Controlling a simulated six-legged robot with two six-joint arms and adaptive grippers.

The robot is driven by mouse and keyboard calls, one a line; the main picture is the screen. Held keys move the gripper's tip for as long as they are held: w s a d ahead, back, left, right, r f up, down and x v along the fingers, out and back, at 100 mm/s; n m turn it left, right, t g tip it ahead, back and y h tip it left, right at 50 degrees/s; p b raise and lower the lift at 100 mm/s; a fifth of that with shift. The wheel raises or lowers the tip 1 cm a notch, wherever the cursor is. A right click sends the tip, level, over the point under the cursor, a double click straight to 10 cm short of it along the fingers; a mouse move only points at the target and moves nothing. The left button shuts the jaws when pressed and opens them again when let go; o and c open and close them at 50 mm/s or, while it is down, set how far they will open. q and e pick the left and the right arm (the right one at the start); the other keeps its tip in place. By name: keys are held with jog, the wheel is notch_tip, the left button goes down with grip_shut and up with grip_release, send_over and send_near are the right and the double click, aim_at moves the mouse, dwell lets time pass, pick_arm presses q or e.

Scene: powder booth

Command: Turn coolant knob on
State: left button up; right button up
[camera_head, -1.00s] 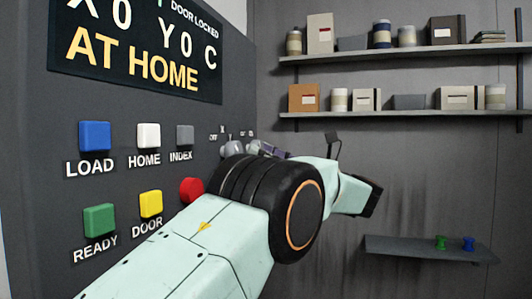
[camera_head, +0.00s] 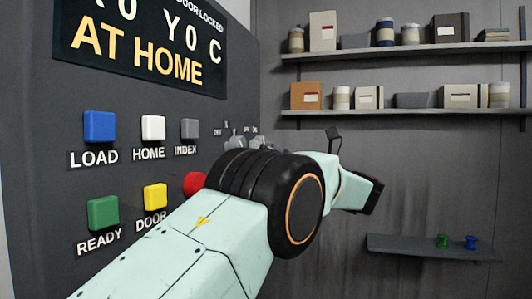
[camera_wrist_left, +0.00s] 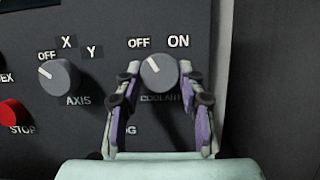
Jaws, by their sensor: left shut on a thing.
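The coolant knob (camera_wrist_left: 159,74) is a round grey knob with a white pointer mark, above the COOLANT label on the dark panel. Its mark points up and left, toward the OFF label (camera_wrist_left: 139,43); the ON label (camera_wrist_left: 178,41) is at its upper right. My left gripper (camera_wrist_left: 164,78) has one finger on each side of the knob and is shut on it. In the head view my left wrist covers most of this gripper and the lower part of the knob area. My right gripper is in neither view.
The axis knob (camera_wrist_left: 59,77) is just left of the coolant knob. The red stop button (camera_head: 194,183) is close to my left forearm. Blue load (camera_head: 99,126) and green ready (camera_head: 103,213) buttons are farther left. Shelves (camera_head: 400,110) hang on the wall to the right.

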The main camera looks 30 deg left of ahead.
pick_arm(q)
jog(key=shift+s+d+r+m+t+h+b, duration=0.25)
jog(key=shift+m+t+b, duration=0.8)
jog(key=shift+m, duration=1.9)
jog(key=shift+a+r+m+t+h+b, duration=0.1)
jog(key=shift+m+t+h+b, duration=0.4)
jog(key=shift+m+t, duration=1.8)
jog(key=shift+s+d+r+m+t+h+b, duration=0.15)
jog(key=shift+m+t+h+b, duration=0.4)
jog(key=shift+m, duration=3.1)
jog(key=shift+w+a, duration=0.1)
jog(key=shift+a, duration=0.05)
jog(key=o, duration=0.8)
jog(key=shift+f, duration=0.1)
jog(key=o, duration=0.3)
jog(key=shift+d, duration=0.2)
jog(key=shift+o, duration=0.4)
jog(key=shift+a, duration=0.1)
jog(key=shift+a, duration=0.15)
